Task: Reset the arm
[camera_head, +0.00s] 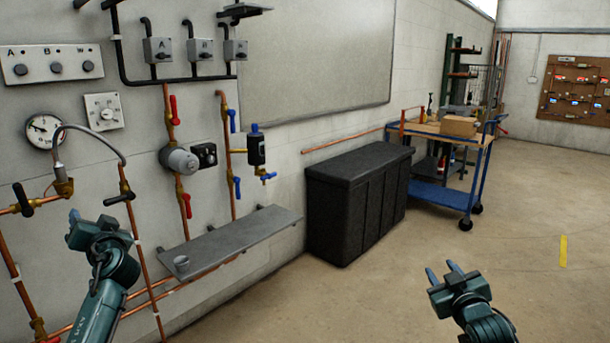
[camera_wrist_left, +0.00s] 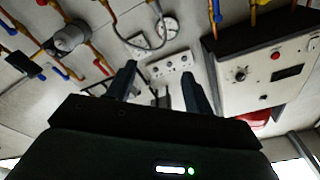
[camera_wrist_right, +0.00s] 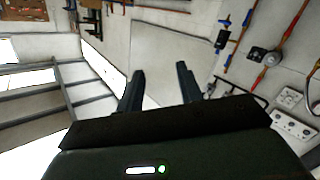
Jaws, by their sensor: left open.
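My left gripper (camera_head: 88,218) is raised in front of the pipe wall at the left of the head view. In the left wrist view its two fingers (camera_wrist_left: 158,78) stand apart with nothing between them, so it is open and empty. My right gripper (camera_head: 442,270) is held over the bare floor at the lower right. In the right wrist view its fingers (camera_wrist_right: 159,73) are also apart and empty. Neither gripper touches anything that I can see.
Copper pipes with red and blue valve handles, a gauge (camera_head: 43,131) and a switch panel (camera_head: 50,64) line the left wall. A black bin (camera_head: 357,200) and blue cart (camera_head: 442,195) stand beyond. The right floor is clear.

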